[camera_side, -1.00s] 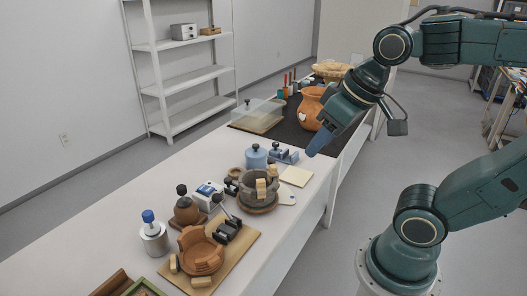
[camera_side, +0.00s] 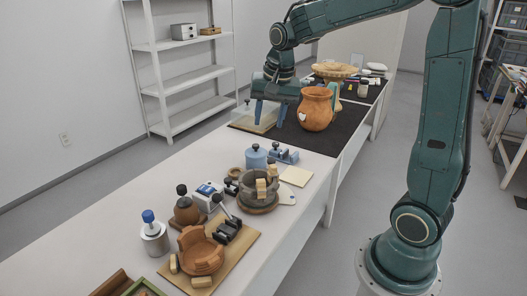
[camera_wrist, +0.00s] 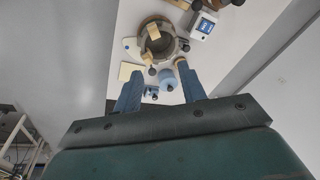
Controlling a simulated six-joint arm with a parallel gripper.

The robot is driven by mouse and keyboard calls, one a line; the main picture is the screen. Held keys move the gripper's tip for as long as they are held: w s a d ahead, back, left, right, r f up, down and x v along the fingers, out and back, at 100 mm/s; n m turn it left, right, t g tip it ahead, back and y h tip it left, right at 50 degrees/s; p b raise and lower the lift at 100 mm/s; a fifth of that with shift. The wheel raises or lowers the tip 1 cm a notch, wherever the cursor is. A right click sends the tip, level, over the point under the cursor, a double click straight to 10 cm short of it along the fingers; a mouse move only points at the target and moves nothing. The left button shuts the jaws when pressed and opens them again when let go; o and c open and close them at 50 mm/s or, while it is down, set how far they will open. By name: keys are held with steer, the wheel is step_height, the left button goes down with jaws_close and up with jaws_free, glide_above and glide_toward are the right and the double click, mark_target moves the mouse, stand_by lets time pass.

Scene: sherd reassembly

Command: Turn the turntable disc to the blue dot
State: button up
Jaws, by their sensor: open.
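The turntable disc (camera_side: 257,209) is a dark round plate on the white table, under a grey broken pot (camera_side: 247,186) with tan blocks on its rim. A pale tab (camera_side: 287,198) sticks out at its right. In the wrist view the grey pot (camera_wrist: 170,46) is near the top, with the pale tab (camera_wrist: 131,46) to its left. My gripper (camera_side: 268,122) is open, fingers down, over the dark mat left of the orange jar and well behind the turntable. Its two blue fingers also show in the wrist view (camera_wrist: 160,72).
The orange jar (camera_side: 317,108) stands close right of my gripper. A clear-covered tray (camera_side: 251,124) lies beside it. A blue jar (camera_side: 256,157), a blue clamp (camera_side: 284,155) and a cream card (camera_side: 296,176) lie between. A white-and-blue box (camera_side: 208,194) stands left of the turntable.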

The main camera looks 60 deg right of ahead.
steer(key=w+d+f+m+g, duration=0.1)
steer(key=w+d+f+m, duration=0.3)
steer(key=w+d+f, duration=0.25)
steer(key=m+g, duration=0.1)
steer(key=m, duration=0.4)
glide_above(271, 158)
steer(key=shift+y, duration=0.4)
step_height(271, 158, down, 12)
steer(key=shift+a+f, duration=0.1)
steer(key=shift+a, duration=0.05)
steer(key=shift+d+f+m, duration=0.25)
steer(key=shift+f+m, duration=0.15)
steer(key=shift+f, duration=0.2)
steer(key=shift+f, duration=2.75)
steer(key=shift+s+a+m, duration=1.95)
steer(key=shift+s+m, duration=0.15)
steer(key=shift+s, duration=1.75)
steer(key=shift+r, duration=2.7)
